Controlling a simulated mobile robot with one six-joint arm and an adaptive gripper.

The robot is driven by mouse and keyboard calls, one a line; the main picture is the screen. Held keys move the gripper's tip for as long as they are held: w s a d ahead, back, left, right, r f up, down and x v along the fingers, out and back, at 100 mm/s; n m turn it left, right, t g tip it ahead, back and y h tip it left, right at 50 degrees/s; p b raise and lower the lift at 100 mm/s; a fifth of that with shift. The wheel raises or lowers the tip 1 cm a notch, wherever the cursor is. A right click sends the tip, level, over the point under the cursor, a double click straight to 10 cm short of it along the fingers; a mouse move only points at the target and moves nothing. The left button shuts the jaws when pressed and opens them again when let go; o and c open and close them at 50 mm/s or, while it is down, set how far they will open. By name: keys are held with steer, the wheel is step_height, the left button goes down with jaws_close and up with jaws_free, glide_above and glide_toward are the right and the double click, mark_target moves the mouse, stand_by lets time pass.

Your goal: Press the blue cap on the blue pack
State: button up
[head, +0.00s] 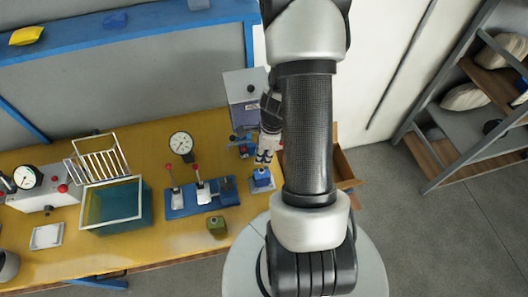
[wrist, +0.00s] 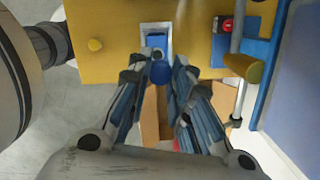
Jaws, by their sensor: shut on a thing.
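My gripper (head: 266,159) points down over the right end of the yellow bench. In the wrist view its fingers (wrist: 158,74) are closed around a round blue cap (wrist: 160,74). The blue pack (head: 262,179) stands upright on a small pale plate just below the fingertips in the head view. In the wrist view the blue pack (wrist: 155,41) shows just beyond the cap, on its pale plate (wrist: 147,29). The cap hides part of the pack there, and I cannot tell whether they touch. The cap is hard to make out in the head view.
A blue toggle-clamp fixture (head: 203,197) and a green block (head: 217,226) stand left of the pack. A grey machine (head: 245,98) is close behind my gripper. A glass tank (head: 116,206) and wire rack (head: 97,160) stand further left.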

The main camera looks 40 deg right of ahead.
mark_target(261, 170)
steer(key=shift+a+f+b, duration=0.3)
steer(key=shift+f+b, duration=0.4)
steer(key=shift+b, duration=0.05)
step_height(261, 170, down, 5)
steer(key=b, duration=0.4)
steer(key=shift+d+b, duration=0.1)
steer(key=shift+b, duration=0.2)
steer(key=shift+f, duration=0.1)
stand_by(1.7)
steer(key=o, duration=0.8)
steer(key=shift+c, duration=0.2)
steer(key=o, duration=0.5)
